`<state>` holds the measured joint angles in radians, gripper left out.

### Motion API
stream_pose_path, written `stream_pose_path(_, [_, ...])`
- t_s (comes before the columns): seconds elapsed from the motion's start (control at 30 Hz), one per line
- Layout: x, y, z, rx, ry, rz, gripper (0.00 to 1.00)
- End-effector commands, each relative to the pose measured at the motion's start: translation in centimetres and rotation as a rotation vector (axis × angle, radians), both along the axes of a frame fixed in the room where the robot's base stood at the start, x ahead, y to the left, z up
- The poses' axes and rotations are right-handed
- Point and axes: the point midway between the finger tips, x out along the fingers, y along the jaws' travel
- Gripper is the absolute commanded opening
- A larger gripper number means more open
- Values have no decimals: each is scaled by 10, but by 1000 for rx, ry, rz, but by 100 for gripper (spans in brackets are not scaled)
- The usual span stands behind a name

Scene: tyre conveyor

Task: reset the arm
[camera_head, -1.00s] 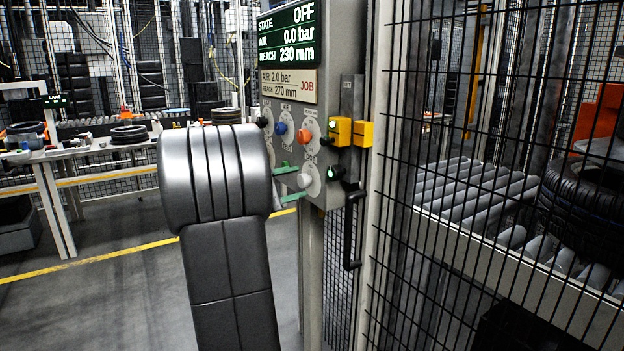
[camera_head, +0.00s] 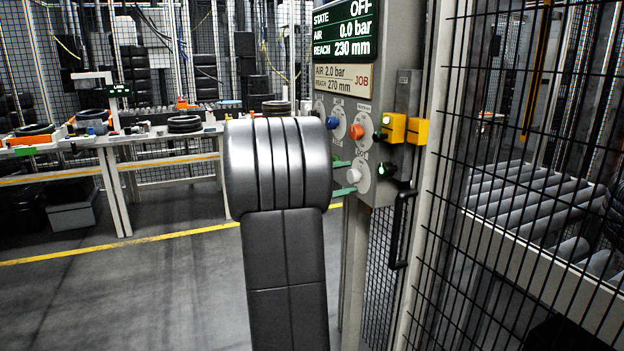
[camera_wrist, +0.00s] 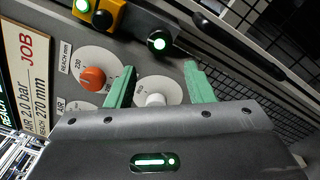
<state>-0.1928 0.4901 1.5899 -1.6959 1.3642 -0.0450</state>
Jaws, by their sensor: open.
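My gripper (camera_head: 343,178) is at the control panel (camera_head: 389,95), partly hidden behind my own arm in the head view. In the wrist view its two green fingers (camera_wrist: 158,72) are spread apart, one on each side of a white knob (camera_wrist: 155,100). I cannot tell whether they touch the knob. The white knob (camera_head: 353,175) also shows between the fingers in the head view. An orange knob (camera_wrist: 92,79) and its REACH dial are just left of the fingers. The panel display (camera_head: 342,30) reads STATE OFF, AIR 0.0 bar, REACH 230 mm.
A job plate (camera_head: 343,80) reads AIR 2.0 bar, REACH 270 mm. Yellow blocks (camera_head: 394,127) and a dark handle (camera_head: 400,230) are on the right. A mesh fence (camera_head: 500,200) stands before a roller conveyor (camera_head: 540,215).

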Motion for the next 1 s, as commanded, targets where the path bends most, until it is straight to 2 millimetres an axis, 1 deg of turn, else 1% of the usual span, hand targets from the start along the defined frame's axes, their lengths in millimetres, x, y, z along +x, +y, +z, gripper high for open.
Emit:
stream_pose_path(0.03, [4,-11,-1,0,0,-5,48])
stream_pose_path(0.3, [27,-60,0,0,0,-4,48])
stream_pose_path(0.4, [34,-76,0,0,-1,-4,48])
stream_pose_path(0.53, [42,-92,1,0,-1,-3,48])
stream_pose_path(0.6, [44,-97,2,-2,2,-1,48])
stream_pose_path(1.0, [44,-95,1,-11,27,0,48])
